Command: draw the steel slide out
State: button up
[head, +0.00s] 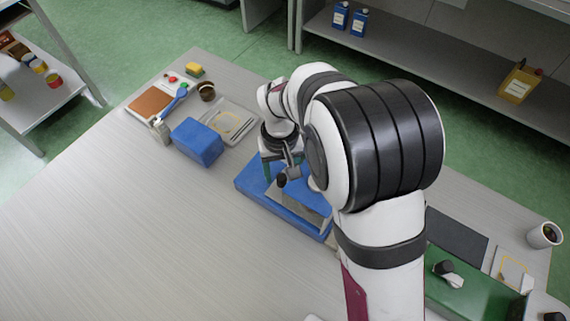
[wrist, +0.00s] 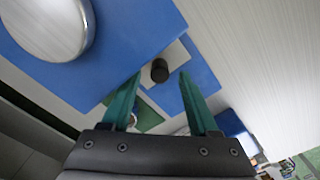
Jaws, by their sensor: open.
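A blue base (head: 252,184) lies on the table below my gripper, partly hidden by my arm. A grey steel piece (head: 300,207) sits on it, which may be the slide. In the wrist view, the blue base (wrist: 125,30) carries a pale grey strip with a black knob (wrist: 160,70). The knob also shows in the head view (head: 282,181). My gripper (wrist: 161,80) is open, its green fingers pointing toward the base. In the wrist picture the knob lies between the fingertips; I cannot tell whether they are level with it. Nothing is held.
A round steel-topped thing (wrist: 45,22) stands at the wrist view's upper left. Left of the base are a blue block (head: 197,142), a pale tray (head: 230,122) and a brown pad (head: 150,102). A green case (head: 465,295) is at right. The table's front left is clear.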

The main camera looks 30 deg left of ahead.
jog(key=shift+f, duration=0.6)
grip_shut()
dwell(1.1)
